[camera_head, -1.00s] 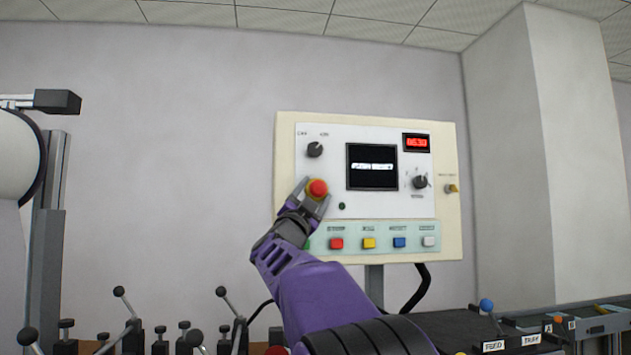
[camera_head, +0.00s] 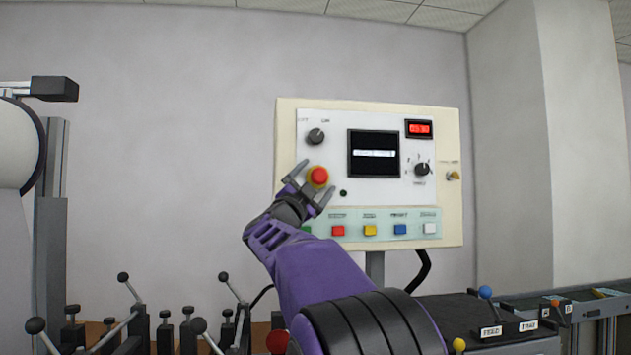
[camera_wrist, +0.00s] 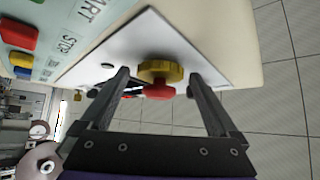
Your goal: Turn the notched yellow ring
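The notched yellow ring (camera_wrist: 161,71) sits around the base of a red mushroom button (camera_wrist: 158,91) on the control panel. In the head view the red button (camera_head: 318,176) is at the panel's left side, with a little of the yellow ring showing beneath it. My gripper (camera_wrist: 158,75) is open, with one finger on each side of the ring and button. In the wrist view gaps show between the fingers and the ring. Contact with the panel cannot be told.
The panel (camera_head: 452,210) carries a dark screen (camera_head: 373,153), a red display (camera_head: 419,129), two black knobs and a row of coloured buttons (camera_head: 370,230) below right of my gripper. Several levers (camera_head: 140,290) stand at lower left. A conveyor (camera_head: 455,312) lies at lower right.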

